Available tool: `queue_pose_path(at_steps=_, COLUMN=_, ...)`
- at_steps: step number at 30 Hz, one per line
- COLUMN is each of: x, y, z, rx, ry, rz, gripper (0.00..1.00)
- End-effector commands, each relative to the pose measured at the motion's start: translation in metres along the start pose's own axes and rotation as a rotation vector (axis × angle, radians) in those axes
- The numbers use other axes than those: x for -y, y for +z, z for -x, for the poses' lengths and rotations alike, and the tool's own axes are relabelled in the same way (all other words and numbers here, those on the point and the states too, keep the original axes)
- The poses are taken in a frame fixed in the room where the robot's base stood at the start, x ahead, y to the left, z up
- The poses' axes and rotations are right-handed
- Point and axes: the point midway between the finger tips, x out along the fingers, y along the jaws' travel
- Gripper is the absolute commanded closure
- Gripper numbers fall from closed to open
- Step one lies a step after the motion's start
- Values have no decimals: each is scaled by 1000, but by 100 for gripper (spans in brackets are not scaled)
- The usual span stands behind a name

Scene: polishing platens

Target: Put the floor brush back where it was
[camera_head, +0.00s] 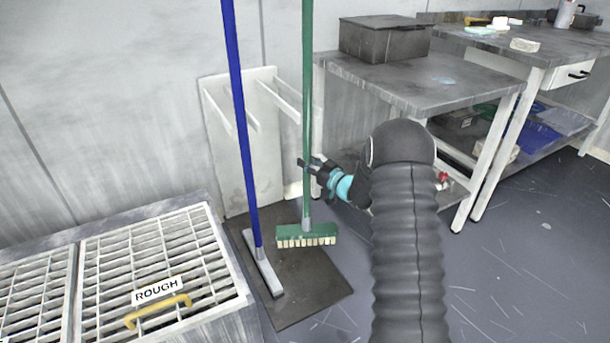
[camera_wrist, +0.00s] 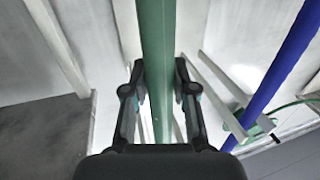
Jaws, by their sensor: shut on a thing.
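The floor brush has a long green handle (camera_head: 307,110) and a green head with pale bristles (camera_head: 306,235). It stands upright, head down, at or just above the dark mat (camera_head: 318,282); I cannot tell if the bristles touch it. My gripper (camera_head: 312,168) is shut on the green handle, low on the shaft above the head. In the wrist view the green handle (camera_wrist: 157,50) runs between the two fingers (camera_wrist: 160,95). A white wall rack (camera_head: 228,165) with projecting arms stands behind. A blue-handled squeegee (camera_head: 243,130) leans to the left of the brush; its handle also shows in the wrist view (camera_wrist: 285,70).
A grated bench marked ROUGH (camera_head: 160,262) with a yellow handle stands at the left. A metal table (camera_head: 420,78) with a dark lidded box (camera_head: 384,42) stands to the right of the rack. Open floor (camera_head: 530,260) lies at the lower right.

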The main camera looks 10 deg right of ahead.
Motion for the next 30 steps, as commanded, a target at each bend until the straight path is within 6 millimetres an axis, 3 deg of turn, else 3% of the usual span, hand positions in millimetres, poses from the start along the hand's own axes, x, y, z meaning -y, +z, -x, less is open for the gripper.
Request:
queue_pose_path(at_steps=4, x=-2, y=5, z=-14, rx=-7, ry=-2, rz=3, gripper=100)
queue_pose_path(at_steps=10, x=-2, y=11, z=-18, rx=-5, ry=-1, rz=2, gripper=100)
queue_pose_path(at_steps=19, x=-2, y=44, z=-17, rx=-5, ry=0, rz=2, gripper=100)
queue_pose_path(at_steps=30, x=-2, y=48, z=-17, rx=-7, ry=0, rz=3, gripper=100)
